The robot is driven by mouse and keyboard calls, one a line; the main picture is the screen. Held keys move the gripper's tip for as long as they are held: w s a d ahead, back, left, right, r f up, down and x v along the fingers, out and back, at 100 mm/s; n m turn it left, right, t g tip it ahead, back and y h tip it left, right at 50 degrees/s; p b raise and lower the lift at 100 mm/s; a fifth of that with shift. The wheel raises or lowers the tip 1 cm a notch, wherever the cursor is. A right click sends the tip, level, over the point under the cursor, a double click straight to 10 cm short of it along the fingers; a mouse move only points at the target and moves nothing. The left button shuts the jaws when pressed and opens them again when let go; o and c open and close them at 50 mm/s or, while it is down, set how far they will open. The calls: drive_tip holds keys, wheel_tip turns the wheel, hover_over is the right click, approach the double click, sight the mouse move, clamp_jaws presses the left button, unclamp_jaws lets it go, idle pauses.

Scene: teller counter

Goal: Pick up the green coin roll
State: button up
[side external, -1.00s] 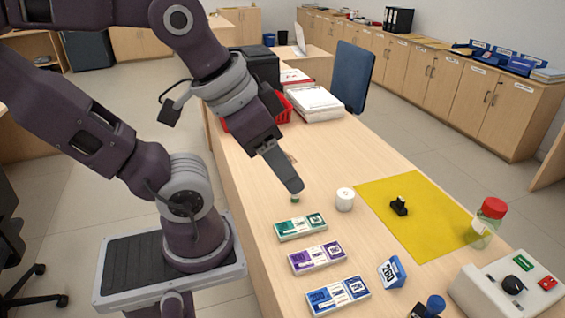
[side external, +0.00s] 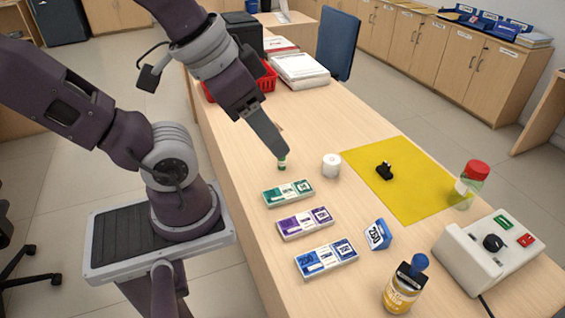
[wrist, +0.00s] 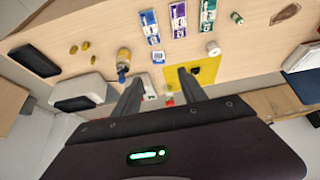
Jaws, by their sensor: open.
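The green coin roll (side external: 282,163) is small and stands on the counter, behind the green-labelled note bundle. In the wrist view the coin roll (wrist: 237,18) is at the upper right, outside the gap between my fingers. My gripper (side external: 279,148) points down over the counter, and its fingertips appear just above the coin roll in the side view. I cannot tell the exact gap. In the wrist view my gripper (wrist: 158,82) has its two fingers apart with nothing held between them.
A white roll (side external: 331,166) stands right of the coin roll. Green (side external: 288,193), purple (side external: 305,223) and blue (side external: 327,259) bundles lie in front. A yellow mat (side external: 410,180) holds a small black object (side external: 384,170). A red-capped jar (side external: 469,185) and a bottle (side external: 403,290) stand nearby.

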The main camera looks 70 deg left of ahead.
idle(0.4)
drive_tip(key=m+g+y, duration=0.6)
drive_tip(key=m+y, duration=0.8)
drive_tip(key=m, duration=0.1)
hover_over(282, 161)
drive_tip(key=s+d, duration=0.4)
drive_tip(key=d, duration=0.2)
wheel_tip(282, 161, down, 21)
drive_tip(key=f+m+t, duration=0.1)
drive_tip(key=f+m, duration=0.1)
drive_tip(key=f, duration=0.2)
drive_tip(key=w+a+f+m+t, duration=0.1)
drive_tip(key=f+m+t, duration=0.1)
drive_tip(key=f, duration=0.2)
drive_tip(key=w+f+m+t+h, duration=0.1)
drive_tip(key=f+m, duration=0.1)
drive_tip(key=f, duration=0.2)
drive_tip(key=shift+w+a+f, duration=0.15)
drive_tip(key=shift+w+f, duration=0.05)
drive_tip(key=shift+f, duration=0.05)
drive_tip(key=x, duration=0.6)
drive_tip(key=shift+w+a+f, duration=0.25)
drive_tip(key=shift+a, duration=0.05)
clamp_jaws()
